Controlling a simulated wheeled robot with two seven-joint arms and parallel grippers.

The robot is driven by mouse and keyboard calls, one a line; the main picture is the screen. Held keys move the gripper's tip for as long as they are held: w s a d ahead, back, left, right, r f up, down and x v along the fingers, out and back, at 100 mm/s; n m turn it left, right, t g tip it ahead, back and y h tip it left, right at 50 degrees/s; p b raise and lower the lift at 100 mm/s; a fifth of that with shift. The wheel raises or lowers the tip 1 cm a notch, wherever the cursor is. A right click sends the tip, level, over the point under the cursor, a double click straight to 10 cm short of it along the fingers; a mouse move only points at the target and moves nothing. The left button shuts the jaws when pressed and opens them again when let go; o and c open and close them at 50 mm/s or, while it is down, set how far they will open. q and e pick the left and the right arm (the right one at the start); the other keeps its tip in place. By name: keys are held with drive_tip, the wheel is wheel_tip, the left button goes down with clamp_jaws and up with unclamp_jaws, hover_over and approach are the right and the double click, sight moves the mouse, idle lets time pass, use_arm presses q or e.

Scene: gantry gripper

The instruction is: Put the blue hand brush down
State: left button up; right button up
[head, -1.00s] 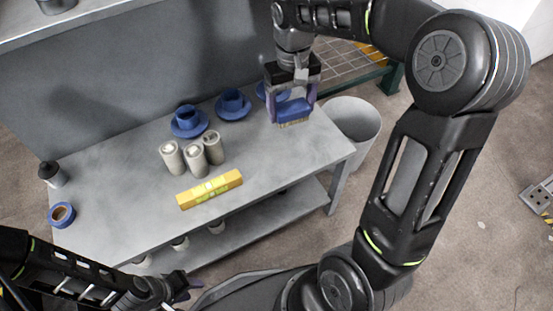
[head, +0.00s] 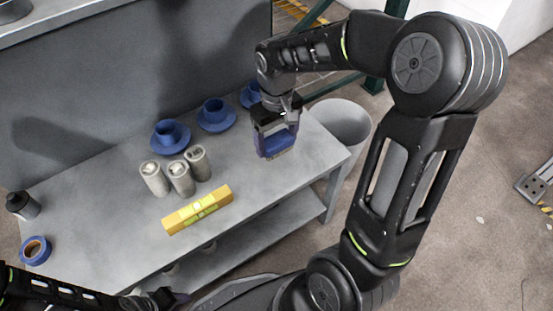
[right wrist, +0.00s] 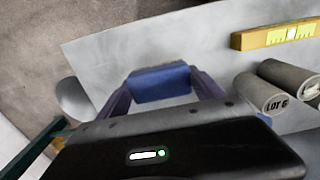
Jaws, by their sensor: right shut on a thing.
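The blue hand brush (head: 281,142) is between the fingers of my right gripper (head: 273,147), which is shut on it. It is over the right end of the grey table (head: 245,190), bristles down. I cannot tell whether the bristles touch the table top. In the right wrist view the brush's blue body (right wrist: 160,84) spans between the two purple fingers. My left gripper (head: 172,298) is low at the bottom of the head view, away from the brush. Its fingertips are too small and dark to tell open from shut.
Blue cups on saucers (head: 170,136) stand along the back. Several grey cans (head: 180,178) and a yellow level (head: 197,210) are left of the brush. A grey bin (head: 340,122) stands beyond the right end.

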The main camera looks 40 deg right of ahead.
drive_tip(key=shift+f, duration=0.75)
drive_tip(key=shift+f+b, duration=1.1)
drive_tip(key=shift+f, duration=1.4)
drive_tip(key=shift+f, duration=0.1)
drive_tip(key=o, duration=1.2)
